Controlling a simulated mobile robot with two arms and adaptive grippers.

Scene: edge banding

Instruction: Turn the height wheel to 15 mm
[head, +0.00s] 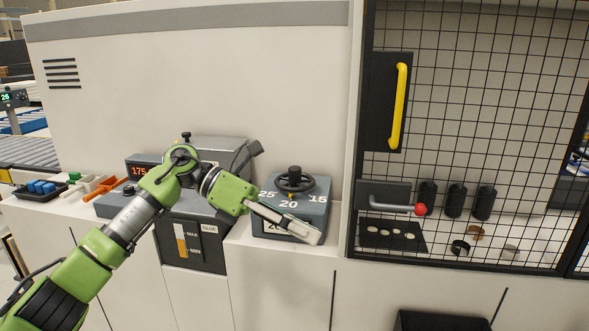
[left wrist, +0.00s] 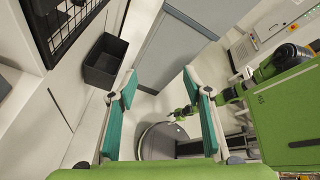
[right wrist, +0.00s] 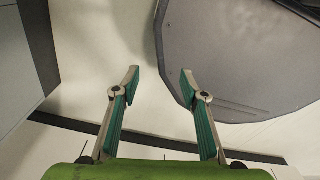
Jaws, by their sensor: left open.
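The height wheel (head: 294,181) is a black handwheel with a knob, on top of a blue-grey box (head: 318,213) with the marks 25, 20 and 15. The 20 is in the middle of the front edge, with a yellow pointer near the wheel. A pale plate on the box front is partly hidden by my left gripper (head: 312,236). That gripper is in front of and below the wheel, apart from it. In the left wrist view its fingers (left wrist: 160,88) are spread and empty. In the right wrist view my right gripper (right wrist: 160,78) is open and empty, over the floor.
The glue unit (head: 209,229) stands left of the wheel box, behind my left arm. A mesh door (head: 480,110) with a yellow handle (head: 398,106) is on the right, with a red-tipped lever (head: 420,209) behind it. A black bin (left wrist: 105,62) shows in the left wrist view.

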